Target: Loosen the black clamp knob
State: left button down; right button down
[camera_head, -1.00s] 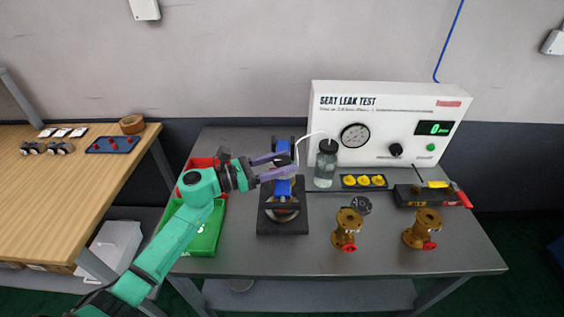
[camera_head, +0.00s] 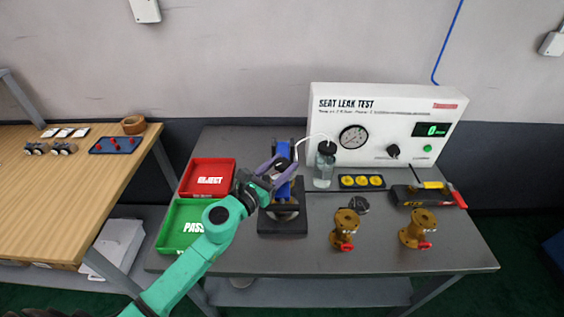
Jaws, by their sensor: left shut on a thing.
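The blue clamp (camera_head: 298,160) stands upright on a dark base (camera_head: 283,222) on the grey bench. The black clamp knob (camera_head: 283,163) shows between my left gripper's purple fingers at the top of the clamp. My left gripper (camera_head: 281,168) is shut on the knob; its fingers lie on either side of it and hide part of the knob and clamp. My green left arm comes in from the lower left. My right gripper is not in view.
The red reject tray (camera_head: 190,190) and green pass tray (camera_head: 168,240) lie left of the clamp. A bottle (camera_head: 325,168) with a thin white tube stands close right of it, before the seat leak test panel (camera_head: 350,107). Two brass valves (camera_head: 344,228) (camera_head: 417,228) stand at front right.

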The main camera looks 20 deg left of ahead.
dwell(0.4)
pick_arm(q)
jog(key=shift+c, duration=1.4)
grip_release()
jog(key=shift+s, duration=0.1)
jog(key=shift+s+a+f, duration=0.1)
jog(key=shift+s+a, duration=0.05)
jog(key=shift+s, duration=0.05)
jog(key=b+v, duration=0.7)
jog(key=v, duration=0.7)
